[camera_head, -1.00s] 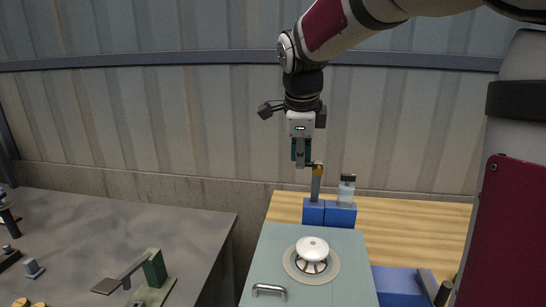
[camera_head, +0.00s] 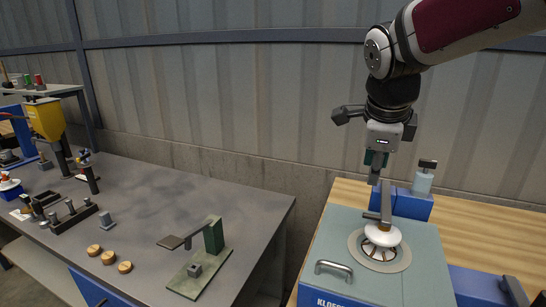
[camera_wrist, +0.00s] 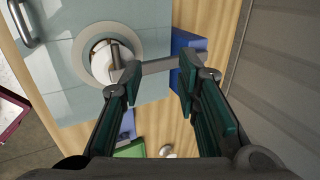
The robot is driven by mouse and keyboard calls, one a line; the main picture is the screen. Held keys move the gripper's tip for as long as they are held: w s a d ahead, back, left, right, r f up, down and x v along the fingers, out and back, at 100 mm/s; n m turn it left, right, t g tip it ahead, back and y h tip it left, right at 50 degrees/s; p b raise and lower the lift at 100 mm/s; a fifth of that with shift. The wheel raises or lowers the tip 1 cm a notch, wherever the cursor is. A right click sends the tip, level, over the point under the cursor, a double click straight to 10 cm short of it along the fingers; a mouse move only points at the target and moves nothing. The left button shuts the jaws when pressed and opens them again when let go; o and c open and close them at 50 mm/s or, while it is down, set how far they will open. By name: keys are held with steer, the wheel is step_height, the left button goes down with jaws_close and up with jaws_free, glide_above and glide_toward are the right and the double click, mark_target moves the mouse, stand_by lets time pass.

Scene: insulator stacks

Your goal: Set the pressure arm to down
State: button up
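The pressure arm is a grey bar (camera_head: 386,203) hinged at a blue block (camera_head: 412,204). It lies lowered, with its free end over the white insulator (camera_head: 383,236) on the teal box top. In the wrist view the bar (camera_wrist: 155,67) runs from the blue block (camera_wrist: 186,62) to a crosspiece over the insulator (camera_wrist: 99,64); whether it touches is unclear. My gripper (camera_head: 376,170) is above the hinge end of the bar. In the wrist view its fingers (camera_wrist: 152,85) are apart and empty, with the bar beyond their tips.
A metal handle (camera_head: 334,268) is on the box's near side. The grey table (camera_head: 150,210) at left holds a green stand (camera_head: 213,238), wooden discs (camera_head: 108,257) and small fixtures. A corrugated wall is behind.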

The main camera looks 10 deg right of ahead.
steer(key=v, duration=1.2)
